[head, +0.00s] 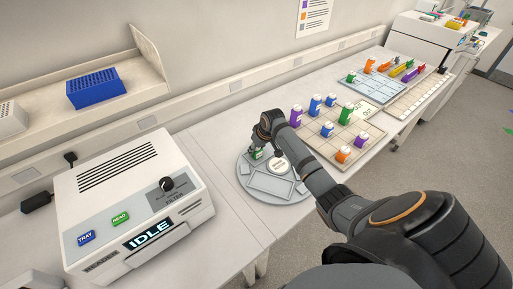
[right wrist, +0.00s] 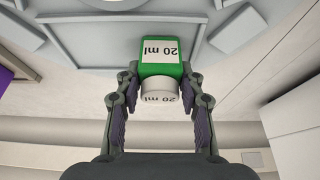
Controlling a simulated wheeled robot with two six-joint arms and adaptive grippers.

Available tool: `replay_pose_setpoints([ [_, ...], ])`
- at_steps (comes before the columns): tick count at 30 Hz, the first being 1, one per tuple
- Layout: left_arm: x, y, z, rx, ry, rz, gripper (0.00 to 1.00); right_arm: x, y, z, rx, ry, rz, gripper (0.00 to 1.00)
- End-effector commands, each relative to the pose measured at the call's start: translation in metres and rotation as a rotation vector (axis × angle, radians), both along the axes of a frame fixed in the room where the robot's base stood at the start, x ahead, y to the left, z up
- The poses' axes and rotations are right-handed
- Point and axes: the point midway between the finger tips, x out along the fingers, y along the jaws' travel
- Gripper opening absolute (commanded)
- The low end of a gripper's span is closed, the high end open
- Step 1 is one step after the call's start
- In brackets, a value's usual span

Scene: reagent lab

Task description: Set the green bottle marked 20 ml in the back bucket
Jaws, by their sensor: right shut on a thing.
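The green bottle marked 20 ml (right wrist: 161,50) has a white cap and a white label. My right gripper (right wrist: 160,85) is shut on it, with a finger on each side. In the head view the green bottle (head: 256,154) shows partly beneath my right gripper (head: 259,149), at the back left of a round grey plate (head: 249,189). The plate bears a white round hub (head: 278,165) and a shallow rectangular bucket (head: 270,184) at its front. My gripper and arm hide much of the plate's back, so the back bucket and any contact with the bottle are unclear. My left gripper is out of view.
A white device reading IDLE (head: 148,236) stands left of the plate. A gridded board (head: 318,152) with several purple, blue, green and orange bottles lies to the right. A blue rack (head: 96,88) sits on the back shelf. Bare bench shows around the plate.

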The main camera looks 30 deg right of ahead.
Motion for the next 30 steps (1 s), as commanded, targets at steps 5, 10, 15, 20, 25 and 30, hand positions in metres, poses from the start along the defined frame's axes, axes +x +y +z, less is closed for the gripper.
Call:
replay_pose_setpoints([
  [5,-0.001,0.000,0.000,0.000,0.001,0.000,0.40,0.000,0.000,-0.001,0.000,0.001,0.000,0.60],
  [10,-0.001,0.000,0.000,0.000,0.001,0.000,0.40,0.000,0.000,-0.001,0.000,0.001,0.000,0.61],
  [15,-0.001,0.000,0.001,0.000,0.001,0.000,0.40,0.000,0.000,0.003,0.000,0.000,0.000,0.61],
  [20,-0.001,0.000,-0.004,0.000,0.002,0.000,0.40,-0.010,-0.002,0.025,-0.004,-0.002,0.002,0.61],
  [25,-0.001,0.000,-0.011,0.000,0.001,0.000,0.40,-0.026,-0.003,0.065,-0.005,-0.003,0.001,0.61],
  [30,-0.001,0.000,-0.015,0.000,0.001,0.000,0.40,-0.039,-0.005,0.096,-0.003,-0.001,0.000,0.61],
])
